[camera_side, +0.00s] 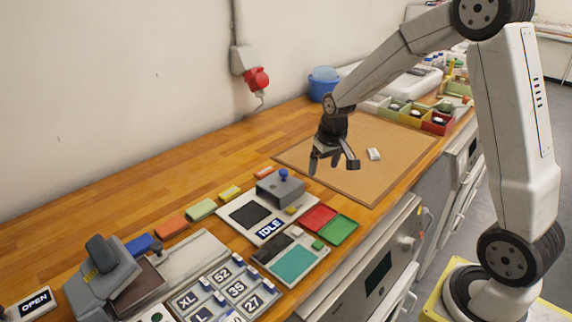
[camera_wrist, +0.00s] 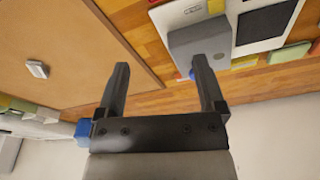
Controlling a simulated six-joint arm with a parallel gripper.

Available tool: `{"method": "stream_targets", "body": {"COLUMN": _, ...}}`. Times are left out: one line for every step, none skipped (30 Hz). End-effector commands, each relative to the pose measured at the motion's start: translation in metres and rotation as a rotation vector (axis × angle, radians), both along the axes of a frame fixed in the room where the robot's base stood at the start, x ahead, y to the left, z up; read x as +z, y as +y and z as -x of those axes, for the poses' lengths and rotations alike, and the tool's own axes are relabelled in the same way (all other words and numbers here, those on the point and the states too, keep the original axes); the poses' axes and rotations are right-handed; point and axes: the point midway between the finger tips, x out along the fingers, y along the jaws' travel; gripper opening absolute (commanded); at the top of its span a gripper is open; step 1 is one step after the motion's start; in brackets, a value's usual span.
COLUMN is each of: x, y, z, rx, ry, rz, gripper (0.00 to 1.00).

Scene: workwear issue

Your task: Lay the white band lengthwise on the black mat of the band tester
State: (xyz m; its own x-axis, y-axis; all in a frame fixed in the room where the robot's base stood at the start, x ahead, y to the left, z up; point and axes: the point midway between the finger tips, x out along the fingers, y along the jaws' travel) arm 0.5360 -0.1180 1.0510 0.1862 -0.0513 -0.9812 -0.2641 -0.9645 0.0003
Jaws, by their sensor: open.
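The small white band (camera_side: 374,154) lies on the brown board (camera_side: 340,185); in the wrist view the band (camera_wrist: 37,69) is at the left on the same board. The pale device with a black mat (camera_side: 250,215) and an IDLE sign (camera_side: 270,228) looks like the band tester. A grey block (camera_side: 280,188) with a blue knob stands at its back. In the wrist view the black mat (camera_wrist: 266,24) is at the upper right. My gripper (camera_side: 333,167) is open and empty above the board's left part, left of the band and apart from it. Its fingers (camera_wrist: 160,64) show spread.
Red and green trays (camera_side: 338,229) and a teal-padded device (camera_side: 294,263) lie in front of the tester. Coloured blocks (camera_side: 201,209) line the back. A grey press-like device (camera_side: 101,275) and size tiles (camera_side: 221,274) are front left. Coloured bins (camera_side: 436,122) stand beyond the board.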

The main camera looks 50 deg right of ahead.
Motion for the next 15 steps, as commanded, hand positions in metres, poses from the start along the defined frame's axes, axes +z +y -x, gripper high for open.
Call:
{"method": "stream_targets", "body": {"x": -0.001, "y": -0.016, "z": -0.009, "rx": -0.026, "ry": 0.004, "rz": -0.001, "gripper": 0.88}}
{"method": "stream_targets", "body": {"x": -0.001, "y": -0.023, "z": -0.014, "rx": -0.04, "ry": 0.006, "rz": -0.001, "gripper": 0.88}}
{"method": "stream_targets", "body": {"x": -0.002, "y": -0.034, "z": -0.021, "rx": -0.058, "ry": 0.009, "rz": -0.003, "gripper": 0.88}}
{"method": "stream_targets", "body": {"x": -0.002, "y": -0.043, "z": -0.025, "rx": -0.07, "ry": 0.009, "rz": -0.003, "gripper": 0.88}}
{"method": "stream_targets", "body": {"x": -0.002, "y": -0.051, "z": -0.029, "rx": -0.085, "ry": 0.012, "rz": -0.004, "gripper": 0.88}}
{"method": "stream_targets", "body": {"x": -0.003, "y": -0.063, "z": -0.035, "rx": -0.102, "ry": 0.014, "rz": -0.005, "gripper": 0.88}}
{"method": "stream_targets", "body": {"x": -0.003, "y": -0.071, "z": -0.038, "rx": -0.115, "ry": 0.016, "rz": -0.006, "gripper": 0.88}}
{"method": "stream_targets", "body": {"x": -0.004, "y": -0.08, "z": -0.042, "rx": -0.128, "ry": 0.018, "rz": -0.006, "gripper": 0.88}}
{"method": "stream_targets", "body": {"x": -0.005, "y": -0.092, "z": -0.046, "rx": -0.147, "ry": 0.021, "rz": -0.007, "gripper": 0.88}}
{"method": "stream_targets", "body": {"x": -0.005, "y": -0.101, "z": -0.049, "rx": -0.16, "ry": 0.022, "rz": -0.008, "gripper": 0.88}}
{"method": "stream_targets", "body": {"x": -0.006, "y": -0.11, "z": -0.051, "rx": -0.173, "ry": 0.023, "rz": -0.009, "gripper": 0.88}}
{"method": "stream_targets", "body": {"x": -0.007, "y": -0.122, "z": -0.054, "rx": -0.19, "ry": 0.026, "rz": -0.01, "gripper": 0.88}}
{"method": "stream_targets", "body": {"x": -0.008, "y": -0.131, "z": -0.056, "rx": -0.203, "ry": 0.027, "rz": -0.011, "gripper": 0.88}}
{"method": "stream_targets", "body": {"x": -0.009, "y": -0.14, "z": -0.058, "rx": -0.218, "ry": 0.03, "rz": -0.011, "gripper": 0.88}}
{"method": "stream_targets", "body": {"x": -0.01, "y": -0.153, "z": -0.06, "rx": -0.235, "ry": 0.031, "rz": -0.013, "gripper": 0.88}}
